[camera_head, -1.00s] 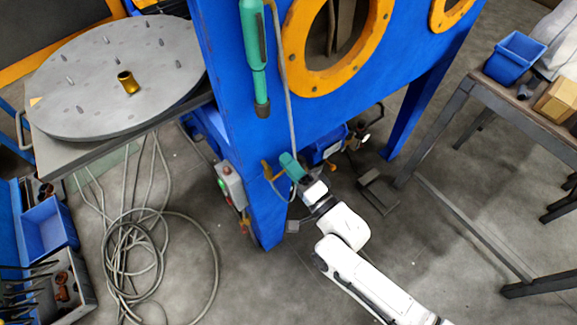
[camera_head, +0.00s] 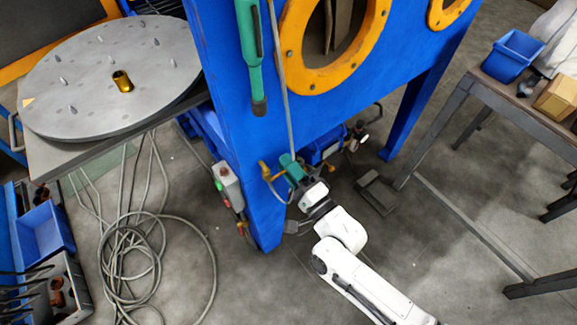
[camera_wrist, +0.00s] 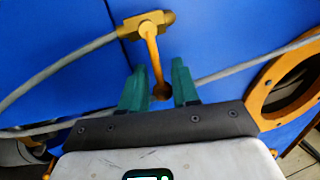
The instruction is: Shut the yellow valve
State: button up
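The yellow valve (camera_wrist: 146,25) shows at the top of the wrist view, on a grey hose against the blue cabinet wall. Its yellow lever (camera_wrist: 154,60) hangs down from the body, and its rounded lower end appears between the two green fingers of my gripper (camera_wrist: 160,80). The gripper is open, with a gap on each side of the lever; I cannot tell whether either finger touches it. In the head view the valve (camera_head: 265,170) is small, just left of my gripper (camera_head: 289,166), whose fingers partly hide the area.
The blue cabinet (camera_head: 225,80) has orange ring openings (camera_head: 288,55) above my arm. A grey control box (camera_head: 228,185) is on its leg, to the left. A round grey table (camera_head: 95,95) and coiled cables (camera_head: 135,260) lie further left. A workbench (camera_head: 440,120) stands right.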

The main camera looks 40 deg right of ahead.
jog(key=shift+o, duration=1.3)
jog(key=s+f, duration=0.2)
jog(key=s, duration=0.8)
jog(key=shift+s+b, duration=0.3)
jog(key=shift+b, duration=0.05)
jog(key=shift+d+f, duration=0.1)
jog(key=s+d+r+n+g+p, duration=0.1)
jog(key=s+r+n+g+p, duration=0.1)
jog(key=s+n+g+p, duration=0.3)
jog(key=s+d+r+n+g+p, duration=0.2)
jog(key=s+n+g+p, duration=0.3)
jog(key=n+g, duration=0.7)
jog(key=shift+s+r+n+g+h, duration=0.3)
jog(key=shift+s+r+g, duration=0.4)
jog(key=shift+s+g, duration=0.45)
